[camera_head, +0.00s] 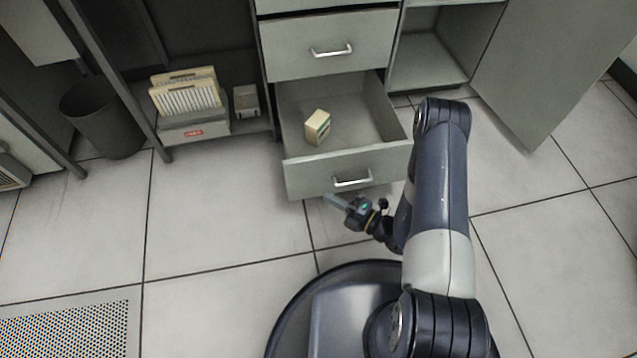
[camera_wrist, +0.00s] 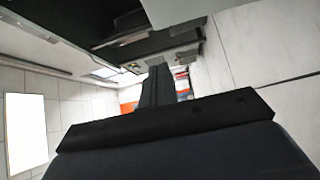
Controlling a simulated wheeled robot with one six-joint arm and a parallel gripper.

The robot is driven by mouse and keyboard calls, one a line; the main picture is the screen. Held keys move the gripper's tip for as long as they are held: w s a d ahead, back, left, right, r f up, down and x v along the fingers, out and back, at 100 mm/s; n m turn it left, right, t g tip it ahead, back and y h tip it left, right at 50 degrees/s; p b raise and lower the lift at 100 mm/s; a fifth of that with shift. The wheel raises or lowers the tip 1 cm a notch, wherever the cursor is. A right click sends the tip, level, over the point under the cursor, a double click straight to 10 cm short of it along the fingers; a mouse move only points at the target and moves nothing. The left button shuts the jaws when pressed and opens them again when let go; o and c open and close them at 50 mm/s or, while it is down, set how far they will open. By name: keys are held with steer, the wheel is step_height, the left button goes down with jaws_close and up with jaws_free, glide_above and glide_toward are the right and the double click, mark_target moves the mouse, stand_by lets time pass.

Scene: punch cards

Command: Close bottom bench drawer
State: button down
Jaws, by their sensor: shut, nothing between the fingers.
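The bottom bench drawer (camera_head: 300,177) is pulled out, its grey front facing me with a silver handle (camera_head: 352,179). In the wrist view my shut fingers (camera_wrist: 158,88) point ahead, with dark and grey surfaces beyond that are hard to make out.
The drawer above (camera_head: 330,62) is shut. An open cupboard door (camera_head: 545,70) stands at the right. On the left are a low shelf with a card tray (camera_head: 190,100) and a dark bin (camera_head: 103,118).

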steer(key=b, duration=0.3)
glide_toward(290, 166)
steer(key=s+a, duration=0.1)
steer(key=a, duration=0.3)
steer(key=shift+w+a+b, duration=0.25)
steer(key=shift+w+b, duration=0.15)
steer(key=shift+w, duration=0.55)
steer(key=shift+w+a+b, duration=0.25)
steer(key=shift+w+b, duration=0.15)
steer(key=shift+w, duration=0.6)
steer(key=shift+r, duration=0.1)
